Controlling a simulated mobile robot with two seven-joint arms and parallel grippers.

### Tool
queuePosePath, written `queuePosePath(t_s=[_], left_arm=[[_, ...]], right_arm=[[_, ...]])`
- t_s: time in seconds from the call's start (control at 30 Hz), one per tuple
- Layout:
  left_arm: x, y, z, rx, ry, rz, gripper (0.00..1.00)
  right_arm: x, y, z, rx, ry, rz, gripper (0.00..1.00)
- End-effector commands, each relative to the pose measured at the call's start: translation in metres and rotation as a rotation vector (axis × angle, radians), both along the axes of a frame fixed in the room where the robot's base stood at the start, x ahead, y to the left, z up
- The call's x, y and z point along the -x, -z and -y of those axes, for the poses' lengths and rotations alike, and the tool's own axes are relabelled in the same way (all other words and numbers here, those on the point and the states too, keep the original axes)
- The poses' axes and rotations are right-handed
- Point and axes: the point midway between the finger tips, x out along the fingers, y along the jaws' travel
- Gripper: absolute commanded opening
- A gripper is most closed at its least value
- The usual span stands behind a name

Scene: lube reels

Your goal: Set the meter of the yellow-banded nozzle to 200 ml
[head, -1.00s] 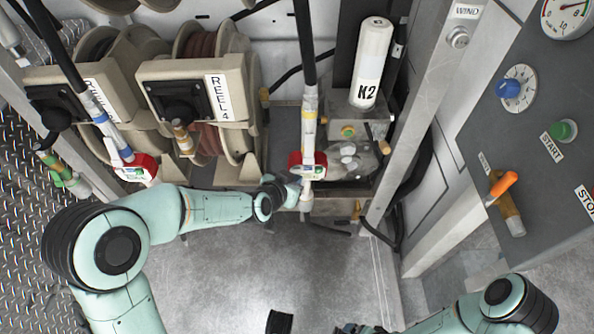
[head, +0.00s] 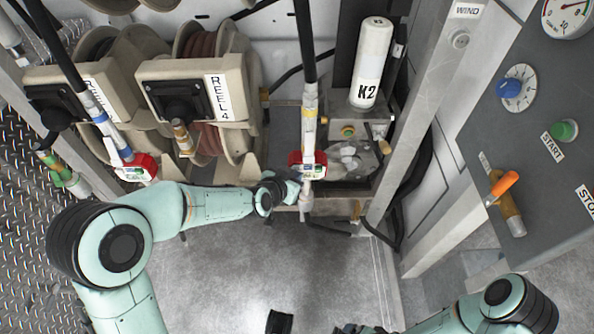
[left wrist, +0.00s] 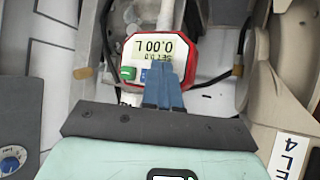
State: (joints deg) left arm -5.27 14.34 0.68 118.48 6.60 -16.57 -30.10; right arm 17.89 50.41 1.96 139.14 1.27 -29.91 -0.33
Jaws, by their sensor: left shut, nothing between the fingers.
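The yellow-banded nozzle (head: 309,120) hangs upright right of the reel marked REEL 4. Its red-rimmed meter (head: 296,160) also shows in the left wrist view (left wrist: 190,50), where its display appears upside down. The display reads 0.00 L, with a smaller SET line that seems to read 0.0. A green button and a blue button lie beside the display. My left gripper (head: 296,185) is shut and empty, its blue fingertips (left wrist: 163,72) over the meter face by the blue button. Whether they touch is unclear. My right gripper is mostly cut off at the bottom of the head view.
A blue-banded nozzle (head: 103,122) with a red meter hangs to the left. A white K2 cylinder (head: 371,65) stands behind right, beside a metal post (head: 428,110). A control panel (head: 545,100) with knobs and an orange lever is at right. The floor in front is clear.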

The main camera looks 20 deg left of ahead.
Motion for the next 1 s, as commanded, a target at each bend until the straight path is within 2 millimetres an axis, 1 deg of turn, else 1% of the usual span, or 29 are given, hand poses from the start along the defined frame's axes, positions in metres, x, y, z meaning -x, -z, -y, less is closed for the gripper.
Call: queuePosePath(t_s=[0.3, 0.63, 1.0], left_arm=[[-0.004, 0.000, -0.002, -0.001, -0.001, -0.001, 0.00], [-0.002, 0.000, -0.001, -0.001, -0.001, 0.000, 0.00], [0.016, -0.001, 0.005, 0.000, 0.001, -0.001, 0.00]], right_arm=[[0.000, 0.001, 0.000, 0.000, 0.000, 0.000, 1.00], [0.000, 0.000, 0.000, 0.000, 0.000, 0.000, 1.00], [0.000, -0.005, 0.000, 0.000, 0.001, 0.002, 1.00]])
